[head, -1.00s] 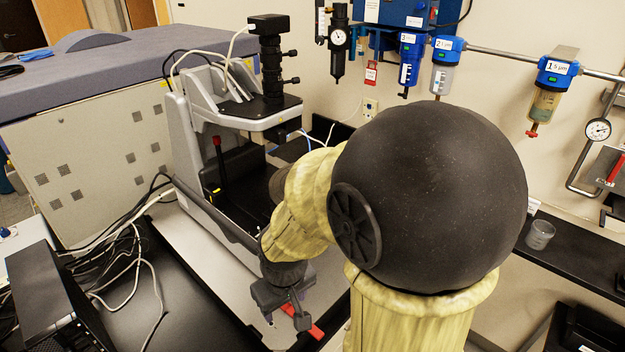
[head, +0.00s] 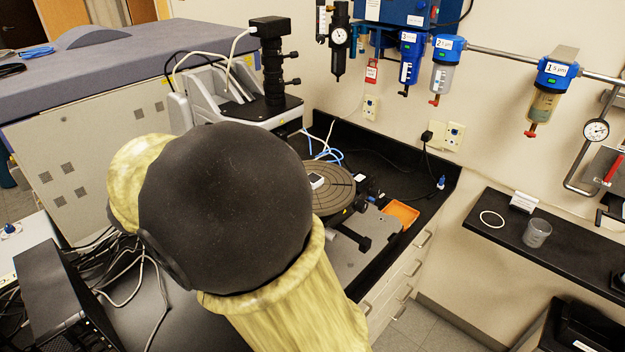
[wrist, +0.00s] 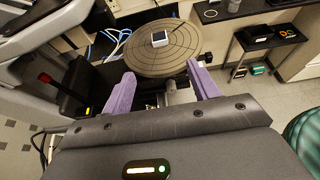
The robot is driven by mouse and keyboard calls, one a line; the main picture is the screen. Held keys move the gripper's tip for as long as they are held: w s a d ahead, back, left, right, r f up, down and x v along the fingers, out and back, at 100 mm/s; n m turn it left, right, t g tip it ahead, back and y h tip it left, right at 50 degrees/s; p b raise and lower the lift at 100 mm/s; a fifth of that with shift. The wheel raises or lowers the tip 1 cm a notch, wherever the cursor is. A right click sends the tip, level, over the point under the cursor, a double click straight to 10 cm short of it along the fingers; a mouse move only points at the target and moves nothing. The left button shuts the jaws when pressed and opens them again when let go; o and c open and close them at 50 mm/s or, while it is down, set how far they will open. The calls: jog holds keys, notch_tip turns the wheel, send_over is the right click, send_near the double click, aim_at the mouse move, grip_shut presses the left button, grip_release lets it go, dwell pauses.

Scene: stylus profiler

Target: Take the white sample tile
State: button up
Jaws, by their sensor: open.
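The white sample tile (head: 316,180) lies on the round, grooved dark stage (head: 336,197) of the profiler. In the wrist view the tile (wrist: 160,38) is a small white block with a greyish square on top, near the middle of the disc (wrist: 137,54). My gripper (wrist: 160,69) is open and empty, its two purple fingers apart and pointing toward the stage. The tile lies beyond the fingertips, roughly in line with the gap between them. In the head view my arm hides the gripper and part of the stage.
The profiler's camera column (head: 272,65) rises behind the stage. An orange tray (head: 402,214) sits right of the stage. A black shelf on the right holds a clear cup (head: 536,233) and a white ring (head: 492,219). Cables lie at left.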

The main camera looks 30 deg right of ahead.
jog(key=shift+s, duration=0.15)
jog(key=p+x, duration=0.3)
jog(key=x, duration=0.9)
jog(key=shift+w+f, duration=0.15)
jog(key=shift+w, duration=0.05)
jog(key=shift+d+p, duration=0.1)
jog(key=shift+p, duration=0.25)
jog(key=shift+d+p, duration=0.3)
jog(key=p+x, duration=0.1)
jog(key=x, duration=0.1)
jog(key=p+x, duration=0.1)
jog(key=x, duration=0.1)
jog(key=shift+w+d+f, duration=0.1)
jog(key=shift+w+f, duration=0.15)
jog(key=shift+w, duration=0.05)
jog(key=c, duration=1.1)
